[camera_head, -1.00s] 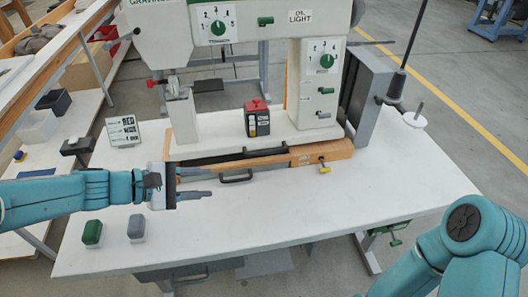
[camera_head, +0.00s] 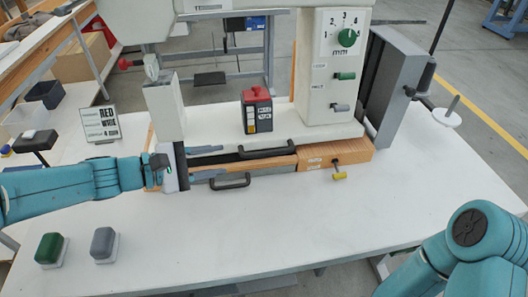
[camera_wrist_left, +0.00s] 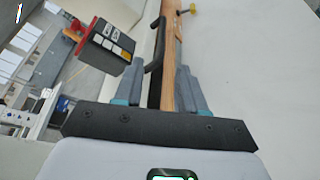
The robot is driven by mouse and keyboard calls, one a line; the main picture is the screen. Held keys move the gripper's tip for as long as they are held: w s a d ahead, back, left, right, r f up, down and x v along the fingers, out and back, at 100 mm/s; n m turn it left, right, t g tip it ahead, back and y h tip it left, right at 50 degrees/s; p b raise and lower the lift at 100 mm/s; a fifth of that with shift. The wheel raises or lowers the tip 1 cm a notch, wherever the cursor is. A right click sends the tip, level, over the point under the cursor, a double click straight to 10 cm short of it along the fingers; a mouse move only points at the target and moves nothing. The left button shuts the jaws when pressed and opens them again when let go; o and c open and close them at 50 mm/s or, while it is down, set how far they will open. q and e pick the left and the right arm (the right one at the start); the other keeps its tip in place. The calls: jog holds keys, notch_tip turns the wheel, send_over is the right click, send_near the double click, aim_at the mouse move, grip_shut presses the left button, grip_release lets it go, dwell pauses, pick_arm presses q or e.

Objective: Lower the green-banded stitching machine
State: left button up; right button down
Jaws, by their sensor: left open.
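The white stitching machine (camera_head: 310,120) stands on the table, its top cut off in the head view. A green dial (camera_head: 347,38) and a green lever (camera_head: 344,76) show; I cannot make out a green band. Beneath its bed is a wooden base (camera_head: 325,153) with black handles (camera_head: 230,181) and a yellow knob (camera_head: 340,176). A dark strip lies between bed and base. My left gripper (camera_head: 215,162) is at the base's left front. In the left wrist view its open fingers (camera_wrist_left: 160,75) lie either side of the wooden edge (camera_wrist_left: 168,60); I cannot tell contact. My right gripper is out of view.
A red-topped black box (camera_head: 257,110) stands on the machine's bed. A sign (camera_head: 101,122) stands left of it. Green (camera_head: 51,249) and grey (camera_head: 104,244) blocks sit at the table's front left. The white tabletop (camera_head: 290,220) in front is clear.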

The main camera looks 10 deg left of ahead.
aim_at(262, 154)
pick_arm(q)
jog(key=x, duration=1.1)
jog(key=shift+s+d+b, duration=0.1)
jog(key=shift+d+b, duration=0.25)
jog(key=shift+d, duration=0.1)
jog(key=shift+w+d+f, duration=0.2)
jog(key=shift+w, duration=0.1)
grip_shut()
